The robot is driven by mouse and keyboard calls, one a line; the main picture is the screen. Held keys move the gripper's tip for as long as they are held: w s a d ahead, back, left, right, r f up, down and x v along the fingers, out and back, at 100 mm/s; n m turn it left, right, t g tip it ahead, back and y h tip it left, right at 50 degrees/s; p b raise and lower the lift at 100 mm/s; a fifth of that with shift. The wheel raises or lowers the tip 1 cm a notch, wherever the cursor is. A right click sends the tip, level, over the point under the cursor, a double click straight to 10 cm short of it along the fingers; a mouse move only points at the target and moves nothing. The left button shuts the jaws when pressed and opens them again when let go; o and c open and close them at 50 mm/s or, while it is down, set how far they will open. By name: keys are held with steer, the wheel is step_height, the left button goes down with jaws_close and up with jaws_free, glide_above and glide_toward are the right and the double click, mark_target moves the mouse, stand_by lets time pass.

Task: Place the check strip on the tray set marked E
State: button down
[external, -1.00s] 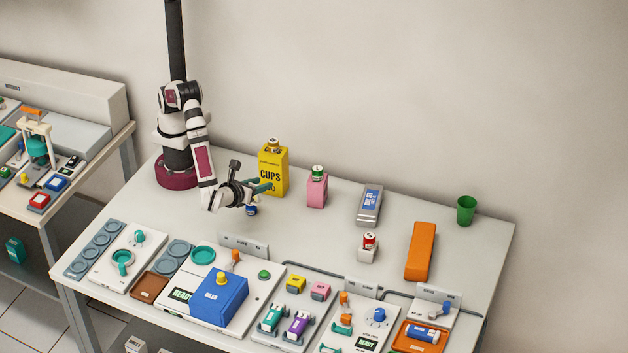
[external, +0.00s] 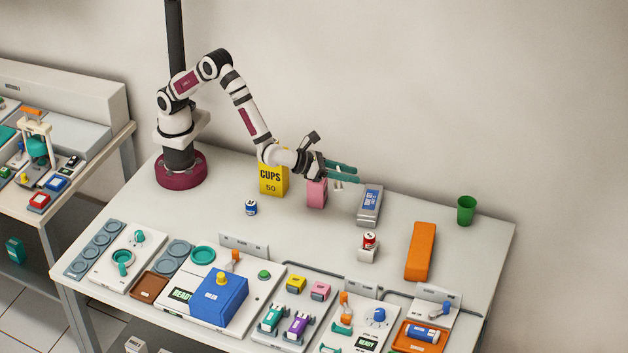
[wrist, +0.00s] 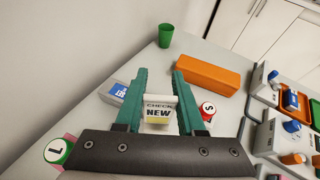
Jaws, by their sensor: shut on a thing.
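My gripper (external: 345,169) is shut on the check strip, with its teal fingers on either side of it. The check strip (wrist: 158,109) is a small pale piece reading "CHECK NEW", with a yellow patch, between the fingers in the wrist view. In the external view a small pale bit of it (external: 338,185) shows below the fingers. It is held above the table, near the pink box (external: 317,196) and left of the grey box with a blue label (external: 369,205). I cannot make out any E mark on a tray set.
A white block with a red-capped item (external: 368,246), an orange box (external: 420,251) and a green cup (external: 466,210) stand to the right. Device panels and an orange tray (external: 404,346) line the front edge. The yellow cups box (external: 273,181) is behind my forearm. The middle table is mostly clear.

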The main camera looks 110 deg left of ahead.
steer(key=w+m+h, duration=0.1)
steer(key=h, duration=0.1)
steer(key=t, duration=0.1)
glide_above(380, 200)
steer(key=shift+m, duration=0.3)
step_height(380, 200, down, 7)
steer(key=shift+s+r, duration=0.1)
steer(key=shift+r, duration=0.05)
step_height(380, 200, down, 4)
steer(key=shift+a+f, duration=0.1)
steer(key=shift+f, duration=0.1)
steer(key=c, duration=0.5)
jaws_free()
steer(key=shift+s+r, duration=0.2)
steer(key=shift+r, duration=0.05)
steer(key=v, duration=1.1)
steer(key=shift+s+d, duration=0.15)
steer(key=shift+d, duration=0.1)
